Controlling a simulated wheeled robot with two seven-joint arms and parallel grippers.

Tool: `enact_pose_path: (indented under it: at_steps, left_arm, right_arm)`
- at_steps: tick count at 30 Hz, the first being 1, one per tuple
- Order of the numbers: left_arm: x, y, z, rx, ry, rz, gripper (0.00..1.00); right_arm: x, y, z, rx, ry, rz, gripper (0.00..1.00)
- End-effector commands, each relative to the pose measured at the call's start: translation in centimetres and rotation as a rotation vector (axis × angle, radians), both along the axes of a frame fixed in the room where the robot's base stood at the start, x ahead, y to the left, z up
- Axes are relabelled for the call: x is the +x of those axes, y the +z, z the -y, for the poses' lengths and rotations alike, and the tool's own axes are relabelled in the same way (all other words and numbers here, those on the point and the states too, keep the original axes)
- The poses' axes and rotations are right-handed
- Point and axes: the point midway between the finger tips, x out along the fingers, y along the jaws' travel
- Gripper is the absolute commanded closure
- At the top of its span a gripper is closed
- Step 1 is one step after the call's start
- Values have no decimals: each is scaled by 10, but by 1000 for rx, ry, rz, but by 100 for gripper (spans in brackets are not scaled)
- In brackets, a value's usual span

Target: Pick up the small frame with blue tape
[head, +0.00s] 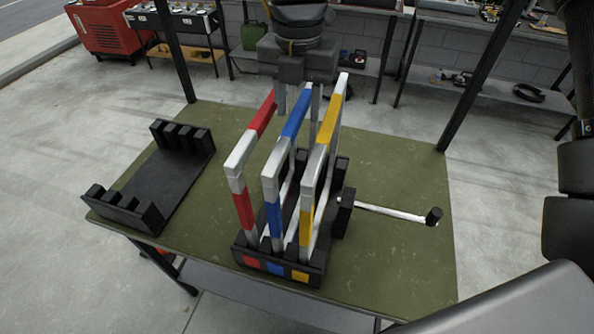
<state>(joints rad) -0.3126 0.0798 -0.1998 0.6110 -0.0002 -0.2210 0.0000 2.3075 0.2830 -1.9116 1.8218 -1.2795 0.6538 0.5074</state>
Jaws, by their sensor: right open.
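The small frame with blue tape (295,121) stands upright in the middle slot of a black rack (262,280), between the frame with red tape (262,114) and the frame with yellow tape (328,135). My right gripper (299,103) points down at the far end of the blue-taped frame's top bar. Its jaws are open, one finger on each side of that bar; contact cannot be told. The finger tips are partly hidden by the frames. My left gripper is not in view.
An empty black slotted rack (150,185) lies at the left of the green table (395,180). A white rod with black ends (390,211) lies to the right of the frames. The red and yellow frames stand close on both sides.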

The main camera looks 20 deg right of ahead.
Motion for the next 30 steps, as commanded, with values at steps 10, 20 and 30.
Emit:
enact_pose_path:
  at_steps: [10, 20, 30]
  left_arm:
    - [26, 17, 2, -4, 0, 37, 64]
    - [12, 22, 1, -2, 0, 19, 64]
    - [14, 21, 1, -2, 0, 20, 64]
  right_arm:
    - [2, -22, 0, -2, 3, -2, 58]
    - [2, -53, -1, 1, 2, 2, 58]
    - [3, -53, 0, 1, 1, 2, 82]
